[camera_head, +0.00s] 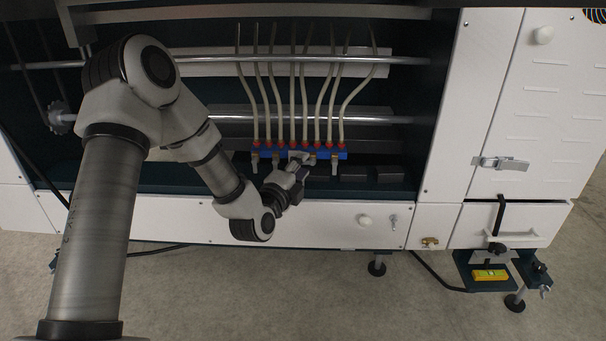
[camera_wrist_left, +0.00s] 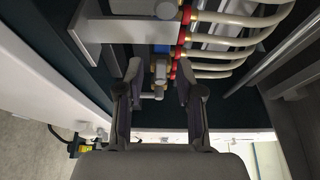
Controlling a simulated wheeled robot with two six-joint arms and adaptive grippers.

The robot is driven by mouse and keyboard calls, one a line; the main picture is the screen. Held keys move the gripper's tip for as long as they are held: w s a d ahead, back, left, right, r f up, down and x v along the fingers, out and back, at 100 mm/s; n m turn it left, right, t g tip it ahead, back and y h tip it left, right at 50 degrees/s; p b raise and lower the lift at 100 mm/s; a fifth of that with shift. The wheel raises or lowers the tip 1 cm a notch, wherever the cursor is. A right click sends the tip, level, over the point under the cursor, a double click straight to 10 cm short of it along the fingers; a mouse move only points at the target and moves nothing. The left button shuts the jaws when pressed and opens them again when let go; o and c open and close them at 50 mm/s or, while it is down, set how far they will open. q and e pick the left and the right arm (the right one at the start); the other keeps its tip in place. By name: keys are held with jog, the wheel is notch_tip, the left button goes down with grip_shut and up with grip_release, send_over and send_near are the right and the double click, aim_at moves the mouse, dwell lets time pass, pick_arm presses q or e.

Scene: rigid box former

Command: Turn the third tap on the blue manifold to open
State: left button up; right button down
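The blue manifold (camera_head: 325,154) runs across the machine's dark recess in the head view, with red fittings and pale hoses above and several small taps below. A tap at its left end (camera_head: 254,162) and one at its right end (camera_head: 335,166) hang down. My left gripper (camera_head: 298,166) is at the manifold's middle and hides part of the taps there. In the left wrist view the gripper (camera_wrist_left: 159,78) is open, with a grey tap (camera_wrist_left: 160,72) in the gap between its fingertips. Contact cannot be told. The manifold (camera_wrist_left: 182,42) lies beyond the fingers. My right gripper is out of view.
Pale hoses (camera_head: 293,95) rise from the manifold past horizontal metal rails (camera_head: 215,62). A white front panel (camera_head: 335,220) lies below the recess. A white cabinet with a latch (camera_head: 502,163) stands at right. A yellow level (camera_head: 490,275) sits low at right.

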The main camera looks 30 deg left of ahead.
pick_arm(q)
jog(key=shift+w, duration=0.1)
grip_shut()
